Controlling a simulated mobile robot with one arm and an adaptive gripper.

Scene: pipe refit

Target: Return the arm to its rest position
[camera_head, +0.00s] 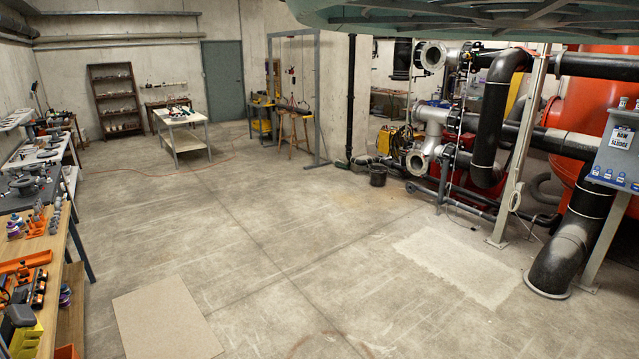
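Neither my arm nor my gripper can be made out in the head view. The gripper's state and anything it may hold are out of sight. No marker of a rest position shows.
A workbench (60,248) with tools and parts runs along the left wall. A cart (183,137) stands mid-back, near a metal frame (318,100). Black pipes (490,120), a post (520,150) and a control box (618,150) crowd the right. A flat board (166,322) lies in front. The central floor is clear.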

